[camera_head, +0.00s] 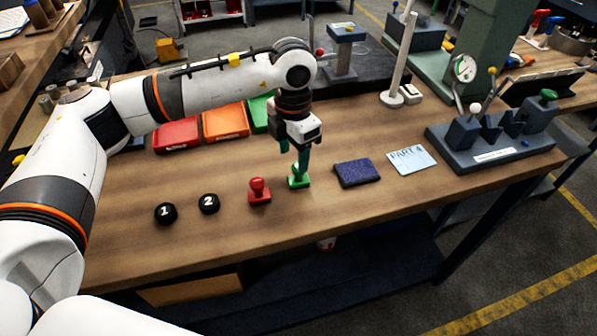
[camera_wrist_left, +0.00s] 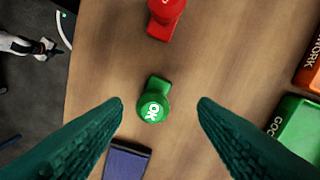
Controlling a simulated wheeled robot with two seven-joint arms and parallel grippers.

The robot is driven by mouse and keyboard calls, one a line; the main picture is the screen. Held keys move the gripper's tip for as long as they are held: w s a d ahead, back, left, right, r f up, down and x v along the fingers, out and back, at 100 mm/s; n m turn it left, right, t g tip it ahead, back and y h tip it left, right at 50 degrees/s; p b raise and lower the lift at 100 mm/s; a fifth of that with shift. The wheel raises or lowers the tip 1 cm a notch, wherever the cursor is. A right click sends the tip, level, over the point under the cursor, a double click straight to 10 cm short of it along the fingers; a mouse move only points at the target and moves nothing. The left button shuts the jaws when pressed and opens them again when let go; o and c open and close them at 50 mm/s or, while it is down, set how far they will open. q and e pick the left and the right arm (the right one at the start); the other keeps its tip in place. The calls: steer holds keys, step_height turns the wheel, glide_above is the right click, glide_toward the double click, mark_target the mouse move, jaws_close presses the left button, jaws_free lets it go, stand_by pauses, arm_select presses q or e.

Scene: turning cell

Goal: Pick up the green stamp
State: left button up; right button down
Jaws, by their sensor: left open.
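The green stamp (camera_head: 299,179) stands upright on the wooden bench, between a red stamp (camera_head: 259,191) and a dark blue ink pad (camera_head: 356,173). In the left wrist view the green stamp (camera_wrist_left: 153,106) shows its round top marked "OK". My left gripper (camera_head: 301,158) points down right above the green stamp in the head view, and its fingers hide part of the handle. In the wrist view the fingers (camera_wrist_left: 160,108) are wide apart, with the stamp between and beyond their tips. Nothing is held. My right gripper is not in view.
Red (camera_head: 177,135), orange (camera_head: 225,122) and green trays lie behind. A "PART 4" card (camera_head: 411,159) and a grey fixture (camera_head: 490,143) are to the right. The bench front is clear.

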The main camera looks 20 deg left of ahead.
mark_target(299, 175)
arm_select(q)
steer(key=f+p, duration=0.1)
steer(key=f, duration=0.1)
steer(key=d+f+p, duration=0.1)
steer(key=f, duration=0.2)
steer(key=shift+w, duration=0.1)
steer(key=shift+f, duration=0.25)
steer(key=c, duration=1)
